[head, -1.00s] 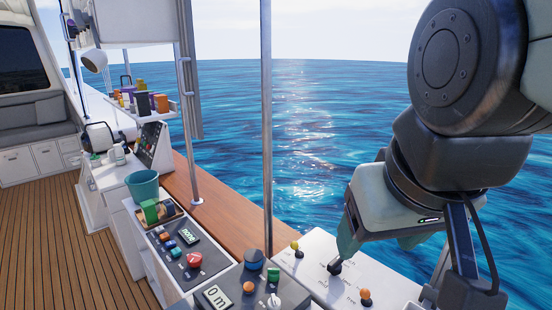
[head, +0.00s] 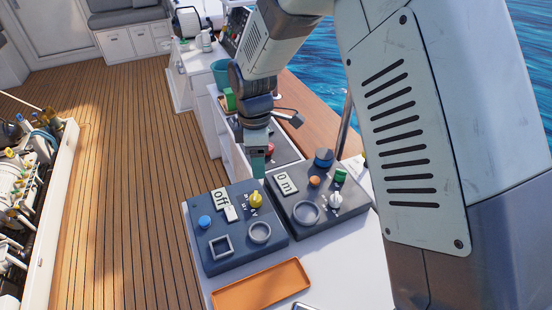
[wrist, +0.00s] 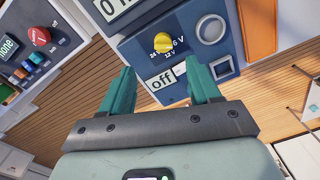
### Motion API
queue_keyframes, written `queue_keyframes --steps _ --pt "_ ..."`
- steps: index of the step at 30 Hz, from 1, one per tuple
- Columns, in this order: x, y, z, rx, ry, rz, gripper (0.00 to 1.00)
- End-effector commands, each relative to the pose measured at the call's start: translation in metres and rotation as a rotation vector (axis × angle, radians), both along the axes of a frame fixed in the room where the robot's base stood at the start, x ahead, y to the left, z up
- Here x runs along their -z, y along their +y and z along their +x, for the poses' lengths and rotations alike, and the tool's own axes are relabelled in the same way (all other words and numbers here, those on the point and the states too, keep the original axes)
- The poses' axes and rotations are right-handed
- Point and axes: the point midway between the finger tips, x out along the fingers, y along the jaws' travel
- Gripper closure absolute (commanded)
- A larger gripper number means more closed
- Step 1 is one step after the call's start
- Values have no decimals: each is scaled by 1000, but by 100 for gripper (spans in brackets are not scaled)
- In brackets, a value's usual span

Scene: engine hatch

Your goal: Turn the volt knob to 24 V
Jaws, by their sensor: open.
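The yellow volt knob (head: 255,200) sits on a dark blue panel (head: 212,262) on the white counter in the head view. In the wrist view the yellow knob (wrist: 163,42) has the marks 24, 6 V and 12 V around it, and a white display reading "off" (wrist: 161,80) is close by. I cannot tell clearly which mark the knob points at. My gripper (wrist: 160,72) is open and empty, its two teal fingers apart. In the head view my gripper (head: 258,168) hangs above the panel's back edge, apart from the knob.
The same panel has a blue button (head: 205,221), a square socket (head: 220,246) and a round ring (head: 259,232). A grey panel (head: 285,212) with an orange button and white knob adjoins it. An orange tray (head: 262,286) lies in front. A teal bucket (head: 220,74) stands further back.

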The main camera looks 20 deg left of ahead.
Motion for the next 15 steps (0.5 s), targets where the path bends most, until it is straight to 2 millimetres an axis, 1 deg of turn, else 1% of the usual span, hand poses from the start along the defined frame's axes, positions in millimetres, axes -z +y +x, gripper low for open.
queue_keyframes --steps 1,5,8,10,15 --pt "11 7 -4 -34 12 -4 38" --pt "24 14 -7 -77 23 -6 38" --pt "34 14 -8 -80 25 -7 38" --pt "45 13 -9 -78 25 -9 38" --pt "78 11 -10 -77 26 -9 38"
